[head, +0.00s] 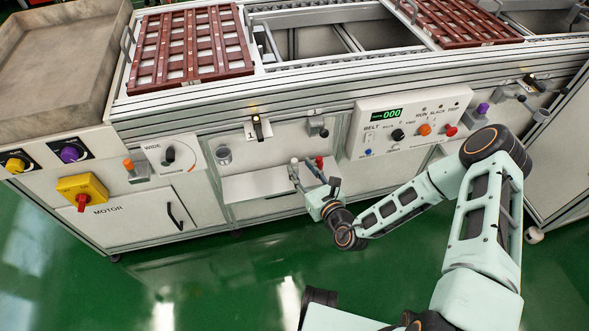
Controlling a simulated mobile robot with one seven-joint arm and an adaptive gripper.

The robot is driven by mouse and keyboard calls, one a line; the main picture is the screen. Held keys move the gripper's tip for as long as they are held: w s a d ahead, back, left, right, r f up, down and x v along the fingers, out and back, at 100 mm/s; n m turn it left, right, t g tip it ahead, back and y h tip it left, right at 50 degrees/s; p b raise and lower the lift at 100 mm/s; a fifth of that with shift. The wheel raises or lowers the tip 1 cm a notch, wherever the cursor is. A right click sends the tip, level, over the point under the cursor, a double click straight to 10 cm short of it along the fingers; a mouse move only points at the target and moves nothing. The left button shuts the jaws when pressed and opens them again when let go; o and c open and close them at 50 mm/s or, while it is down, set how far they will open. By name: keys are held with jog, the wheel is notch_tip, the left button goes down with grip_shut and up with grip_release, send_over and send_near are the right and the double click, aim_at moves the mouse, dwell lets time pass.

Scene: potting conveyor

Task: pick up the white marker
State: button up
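My gripper (306,171) reaches toward the front of the conveyor cabinet, beside a pale shelf (258,184) in a recess. Its two fingers look spread apart, with no object clearly visible between them. I cannot make out a white marker for certain. A small pale rounded tip shows at the left finger, too small to identify. A small red piece (319,161) shows by the right finger. The gripper and its fingers hide part of the shelf's right end.
A control panel (411,120) with knobs and a display is right of the gripper. A yellow switch box (82,188) and cabinet door (151,216) are at left. Red-brown grid trays (190,83) lie on top. The green floor (225,285) in front is clear.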

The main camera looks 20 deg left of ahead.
aim_at(296, 164)
jog(key=x, duration=0.2)
jog(key=b+x, duration=0.1)
jog(key=x, duration=0.1)
jog(key=shift+s+f+b, duration=0.1)
jog(key=shift+f+b, duration=0.15)
jog(key=shift+b, duration=0.05)
jog(key=shift+w+a, duration=0.25)
jog(key=shift+a, duration=0.1)
grip_shut()
